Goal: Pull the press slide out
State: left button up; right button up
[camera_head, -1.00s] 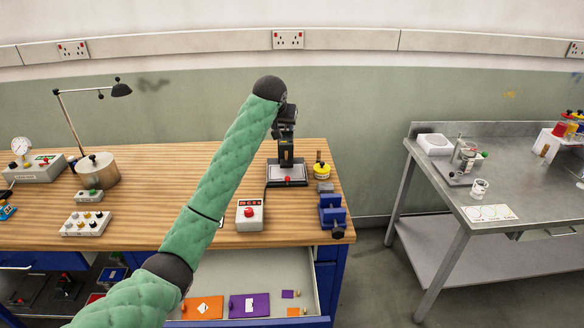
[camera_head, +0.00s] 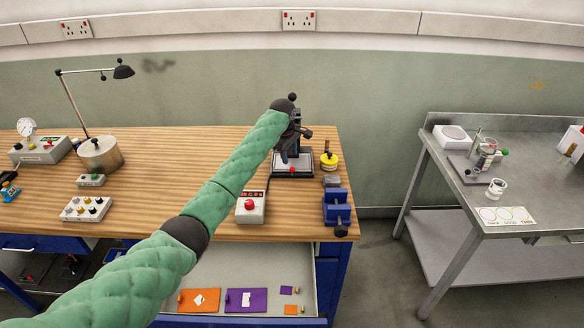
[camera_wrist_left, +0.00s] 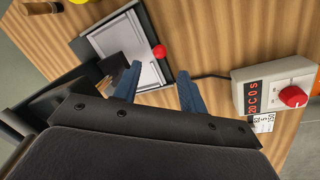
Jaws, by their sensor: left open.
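The press (camera_head: 303,133) stands at the right end of the wooden bench, partly hidden behind my left wrist. Its slide is a pale plate in a dark frame at the base (camera_head: 292,172). In the left wrist view the slide (camera_wrist_left: 118,42) has a red ball knob (camera_wrist_left: 159,51) at its edge. My left gripper (camera_head: 285,157) is in front of the press, above the slide. In the left wrist view its two blue-grey fingers (camera_wrist_left: 159,88) are apart and empty, with the knob beyond the gap between them. My right gripper is not in view.
A control box with a red dial (camera_wrist_left: 292,96) sits close to the slide, with a cable. A blue vise (camera_head: 336,206) and a yellow pot (camera_head: 328,161) stand to the right. An open drawer (camera_head: 262,262) juts out below the bench.

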aim_at(292, 168)
pick_arm(q)
jog(key=shift+n, duration=0.3)
jog(key=f+p, duration=0.1)
jog(key=f, duration=0.1)
jog(key=f+p, duration=0.1)
jog(key=f, duration=0.1)
jog(key=w+f+p, duration=0.1)
jog(key=f, duration=0.1)
jog(key=shift+d+f, duration=0.2)
jog(key=shift+d, duration=0.2)
jog(key=shift+w+f, duration=0.15)
jog(key=shift+f, duration=0.55)
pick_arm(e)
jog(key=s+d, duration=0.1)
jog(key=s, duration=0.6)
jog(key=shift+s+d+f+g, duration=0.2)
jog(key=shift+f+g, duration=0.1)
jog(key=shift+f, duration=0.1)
pick_arm(q)
jog(key=shift+c, duration=0.4)
grip_shut()
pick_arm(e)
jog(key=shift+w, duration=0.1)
